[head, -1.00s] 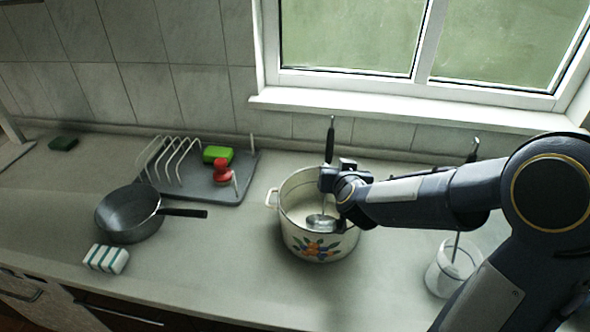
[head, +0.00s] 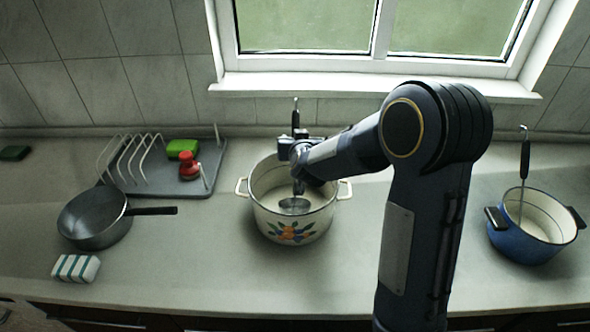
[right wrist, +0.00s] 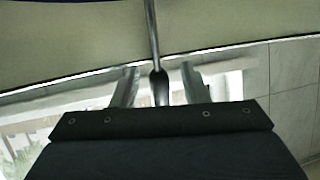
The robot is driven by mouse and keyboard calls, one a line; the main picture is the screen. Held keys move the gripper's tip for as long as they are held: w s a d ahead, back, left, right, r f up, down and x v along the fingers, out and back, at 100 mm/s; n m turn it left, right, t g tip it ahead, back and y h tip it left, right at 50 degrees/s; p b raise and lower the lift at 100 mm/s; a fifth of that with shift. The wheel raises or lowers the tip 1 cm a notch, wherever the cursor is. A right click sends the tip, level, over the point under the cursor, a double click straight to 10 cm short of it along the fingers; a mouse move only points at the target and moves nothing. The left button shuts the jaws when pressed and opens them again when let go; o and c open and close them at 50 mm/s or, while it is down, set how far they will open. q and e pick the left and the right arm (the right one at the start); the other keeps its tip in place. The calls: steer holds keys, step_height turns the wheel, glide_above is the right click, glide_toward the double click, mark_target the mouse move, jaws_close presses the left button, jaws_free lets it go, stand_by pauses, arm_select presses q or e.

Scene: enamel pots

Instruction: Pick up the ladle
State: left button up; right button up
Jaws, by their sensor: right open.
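A ladle (head: 295,117) stands in the white enamel pot (head: 290,231), which has a painted fruit or flower design. Its dark handle rises above the rim at the back, and its metal bowl shows inside the pot. My right gripper (head: 298,150) is over the pot at the ladle's handle, hiding the middle of it. In the right wrist view, the open fingers (right wrist: 158,85) stand on either side of the ladle's shaft (right wrist: 153,40), with a gap visible on both sides. My left gripper is not in view.
A blue pot (head: 520,242) with another ladle (head: 525,155) stands at right. Clear counter lies between pan and pot.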

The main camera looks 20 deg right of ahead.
jaws_close()
